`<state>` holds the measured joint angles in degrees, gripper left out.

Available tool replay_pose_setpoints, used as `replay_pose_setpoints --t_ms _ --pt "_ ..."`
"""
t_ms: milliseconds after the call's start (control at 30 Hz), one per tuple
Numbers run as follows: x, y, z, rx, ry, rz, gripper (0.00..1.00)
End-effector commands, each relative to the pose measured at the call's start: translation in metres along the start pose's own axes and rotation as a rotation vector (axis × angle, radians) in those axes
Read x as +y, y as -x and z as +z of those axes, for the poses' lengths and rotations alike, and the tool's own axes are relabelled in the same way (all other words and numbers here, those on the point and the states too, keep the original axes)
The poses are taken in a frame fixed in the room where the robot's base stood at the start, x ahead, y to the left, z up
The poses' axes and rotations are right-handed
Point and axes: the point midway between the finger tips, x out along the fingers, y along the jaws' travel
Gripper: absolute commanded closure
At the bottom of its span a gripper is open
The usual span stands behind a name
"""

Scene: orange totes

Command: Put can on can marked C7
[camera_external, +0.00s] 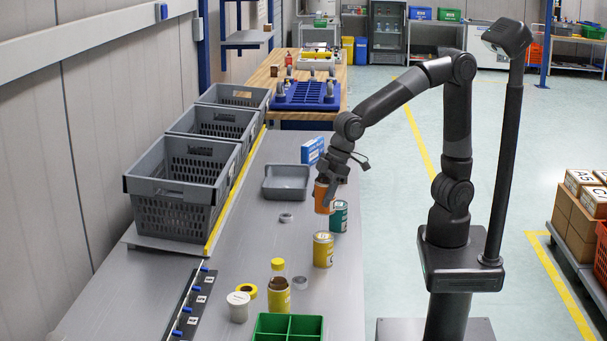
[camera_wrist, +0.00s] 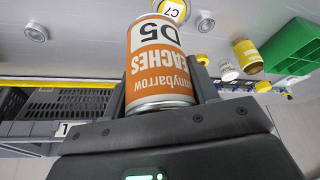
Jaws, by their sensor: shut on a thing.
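My gripper (camera_external: 326,188) is shut on an orange can labelled peaches and D5 (camera_wrist: 160,62), which also shows in the external view (camera_external: 322,197). In the wrist view the can sits between the fingers, its label facing the camera. I cannot tell whether its base touches the table. The can marked C7 (camera_wrist: 172,9) shows partly at the top edge of the wrist view, with a white round mark and yellow edge. It appears to be the yellow can (camera_external: 323,250) standing nearer the camera in the external view, apart from the orange can.
A teal can (camera_external: 339,217) stands close beside the orange can. A grey tray (camera_external: 286,196) and blue box (camera_external: 312,151) lie behind. Grey crates (camera_external: 168,214) line the left.

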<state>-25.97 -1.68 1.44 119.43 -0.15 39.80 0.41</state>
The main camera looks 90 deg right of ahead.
Motion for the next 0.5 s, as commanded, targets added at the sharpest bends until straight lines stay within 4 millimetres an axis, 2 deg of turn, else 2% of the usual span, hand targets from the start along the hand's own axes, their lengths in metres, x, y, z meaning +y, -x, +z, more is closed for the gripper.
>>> replay_pose_setpoints --t_ms 100,200,333,500 --pt "-0.019 -0.016 -0.005 -0.001 0.003 -0.001 0.79" --pt "-0.026 -0.022 -0.008 0.002 0.000 -0.001 0.79" --pt "-0.030 -0.030 -0.006 0.000 -0.001 0.000 0.79" --pt "-0.030 -0.053 0.004 -0.002 0.000 0.000 0.79"
